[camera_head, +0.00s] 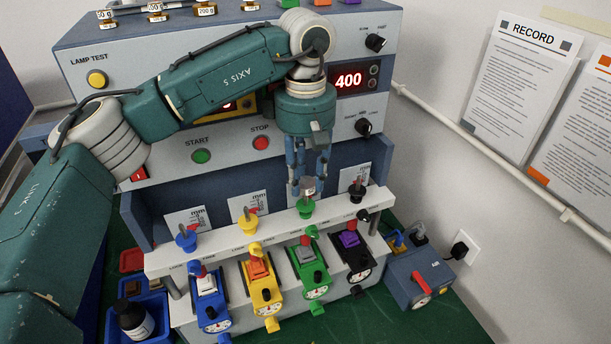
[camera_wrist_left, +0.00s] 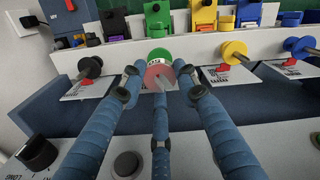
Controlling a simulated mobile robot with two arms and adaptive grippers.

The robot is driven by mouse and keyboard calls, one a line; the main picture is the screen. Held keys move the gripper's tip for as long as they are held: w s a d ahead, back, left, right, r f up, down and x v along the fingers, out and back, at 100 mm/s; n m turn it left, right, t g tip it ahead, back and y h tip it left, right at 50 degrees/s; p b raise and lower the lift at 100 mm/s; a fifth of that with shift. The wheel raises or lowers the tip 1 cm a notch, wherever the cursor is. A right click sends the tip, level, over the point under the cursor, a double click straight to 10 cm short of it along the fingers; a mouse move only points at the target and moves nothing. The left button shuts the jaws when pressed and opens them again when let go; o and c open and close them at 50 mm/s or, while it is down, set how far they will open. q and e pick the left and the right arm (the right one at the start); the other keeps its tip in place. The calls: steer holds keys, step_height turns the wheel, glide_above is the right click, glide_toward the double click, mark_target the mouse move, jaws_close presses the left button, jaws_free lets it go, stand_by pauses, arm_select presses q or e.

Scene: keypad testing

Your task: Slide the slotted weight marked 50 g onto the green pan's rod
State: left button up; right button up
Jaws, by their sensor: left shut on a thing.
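My left gripper (camera_head: 308,186) points down over the green pan (camera_head: 306,209), which sits on the white shelf. Its blue fingers are shut on a small slotted weight (camera_head: 308,190). In the left wrist view the weight is a pinkish disc (camera_wrist_left: 158,75) with a pale label too small to read. It sits between the fingertips, directly over the green pan (camera_wrist_left: 157,54). A thin grey rod shows at the disc's middle, but I cannot tell whether the slot is around it or whether the weight rests on the pan. My right gripper is not in view.
Blue (camera_head: 186,238), yellow (camera_head: 247,217) and black (camera_head: 357,190) pans with rods stand on the same shelf (camera_head: 275,226). Coloured dial units stand below. Several brass weights (camera_head: 206,10) are on top of the console. A blue tray with a dark bottle (camera_head: 134,318) is at lower left.

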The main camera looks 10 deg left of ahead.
arm_select(q)
steer(key=shift+f+b, duration=0.4)
steer(key=shift+f, duration=0.15)
steer(key=o, duration=1.2)
steer(key=shift+o, duration=0.2)
step_height(320, 180, up, 12)
